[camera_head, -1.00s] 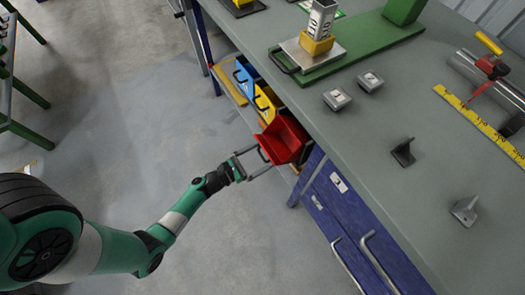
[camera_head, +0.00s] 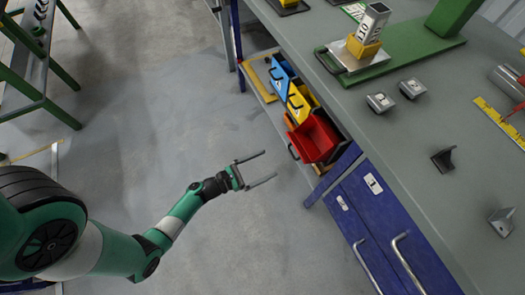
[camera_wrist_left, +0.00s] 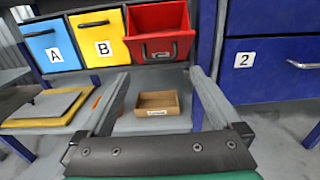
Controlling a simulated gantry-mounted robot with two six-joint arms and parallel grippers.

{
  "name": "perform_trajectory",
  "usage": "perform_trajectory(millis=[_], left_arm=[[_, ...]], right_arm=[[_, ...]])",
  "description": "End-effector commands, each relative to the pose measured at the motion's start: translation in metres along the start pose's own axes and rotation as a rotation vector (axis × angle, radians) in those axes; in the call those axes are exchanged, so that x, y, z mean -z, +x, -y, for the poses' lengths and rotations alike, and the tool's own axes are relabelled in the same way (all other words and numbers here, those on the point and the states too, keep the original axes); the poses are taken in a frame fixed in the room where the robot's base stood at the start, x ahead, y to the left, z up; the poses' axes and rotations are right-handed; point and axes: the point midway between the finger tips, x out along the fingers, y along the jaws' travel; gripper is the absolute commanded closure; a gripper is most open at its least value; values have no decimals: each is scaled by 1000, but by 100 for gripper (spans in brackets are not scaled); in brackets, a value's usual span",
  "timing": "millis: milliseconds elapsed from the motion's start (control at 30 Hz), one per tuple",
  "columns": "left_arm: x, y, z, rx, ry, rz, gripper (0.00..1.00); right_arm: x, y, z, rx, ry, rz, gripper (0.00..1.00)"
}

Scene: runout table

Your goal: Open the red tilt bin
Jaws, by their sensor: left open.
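The red tilt bin (camera_head: 316,138) is at the near end of the bin row under the table's edge. It is tilted out with its open top showing, and its dark handle is on the front. It also shows in the left wrist view (camera_wrist_left: 160,30), at top centre, tipped forward with its inside visible. My left gripper (camera_head: 265,167) is open and empty, apart from the bin and to the left of it over the floor. Its two fingers (camera_wrist_left: 155,95) point toward the shelf in the left wrist view. My right gripper is in neither view.
Blue bin A (camera_wrist_left: 48,45) and yellow bin B (camera_wrist_left: 100,42) sit beside the red bin. A small cardboard box (camera_wrist_left: 158,102) is on the shelf below. The blue cabinet (camera_head: 375,215) stands to the right. The floor around my left gripper is clear.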

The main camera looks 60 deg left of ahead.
Motion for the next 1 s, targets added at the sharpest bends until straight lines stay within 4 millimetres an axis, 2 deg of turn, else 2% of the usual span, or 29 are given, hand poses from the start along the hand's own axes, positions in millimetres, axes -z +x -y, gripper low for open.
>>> perform_trajectory(millis=[33, 167, 300, 500, 533, 633, 867, 1000], left_arm=[[0, 0, 0, 0, -8, 0, 13], [6, 0, 2, 9, -124, -34, 36], [23, 1, 9, 42, -192, -207, 61], [24, -6, -4, -2, -82, -410, 97], [23, -7, -6, -6, -51, -426, 100], [12, -8, -6, -1, 5, -440, 100], [22, -2, -5, 3, 3, -441, 100], [32, 18, -4, 7, 4, -439, 100]], right_arm=[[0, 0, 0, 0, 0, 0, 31], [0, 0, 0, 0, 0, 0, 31], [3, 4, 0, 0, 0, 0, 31], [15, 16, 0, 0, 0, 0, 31], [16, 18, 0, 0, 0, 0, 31], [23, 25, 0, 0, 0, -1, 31], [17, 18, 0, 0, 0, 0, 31], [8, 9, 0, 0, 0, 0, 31]])
